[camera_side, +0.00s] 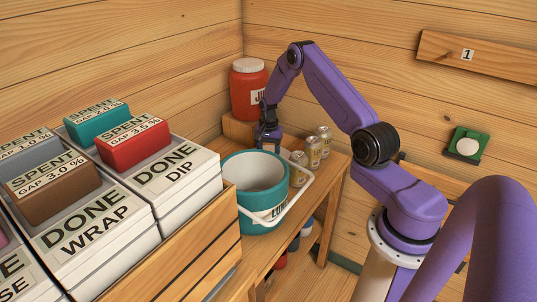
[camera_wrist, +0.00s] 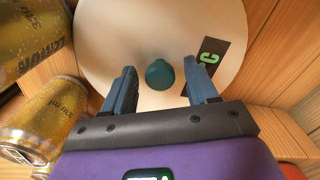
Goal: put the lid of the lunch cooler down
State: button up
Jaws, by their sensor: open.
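The lunch cooler (camera_side: 237,205) is a teal tub with a pale interior and a white handle, standing open on the wooden shelf. In the wrist view a round white lid (camera_wrist: 105,35) with a teal knob (camera_wrist: 159,74) and a dark label lies below my gripper (camera_wrist: 159,82). The fingers are open, one on each side of the knob, with gaps between them and it. I cannot tell how far the tips are above the lid.
Gold cans (camera_side: 313,153) stand right of the cooler, close to the lid. A red jar (camera_side: 249,92) stands on a wooden block (camera_side: 239,130) behind my gripper. A wooden crate (camera_side: 205,245) with labelled boxes fills the left. A green panel (camera_side: 466,146) hangs on the right wall.

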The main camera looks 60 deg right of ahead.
notch_tip(320, 180, up, 11)
jog(key=s+a+r+n, duration=0.3)
jog(key=a+r+n, duration=0.1)
jog(key=a, duration=0.5)
jog(key=s+a+r+n, duration=0.3)
jog(key=a+n, duration=0.1)
jog(key=a, duration=0.4)
jog(key=s+a+r+n, duration=0.3)
jog(key=a+r+n, duration=0.1)
jog(key=a, duration=0.5)
jog(key=s+a+r+n, duration=0.1)
jog(key=s+n, duration=0.5)
jog(key=s, duration=0.7)
jog(key=s+a+r+n, duration=0.1)
jog(key=s+a+n, duration=0.2)
jog(key=s+n, duration=0.4)
jog(key=s, duration=0.5)
jog(key=shift+s+a+r, duration=0.3)
jog(key=shift+s, duration=0.05)
jog(key=shift+s+d+f+n, duration=0.1)
jog(key=shift+s+d+n, duration=0.05)
jog(key=shift+s+n, duration=0.35)
jog(key=c, duration=0.4)
jog(key=shift+o, duration=0.2)
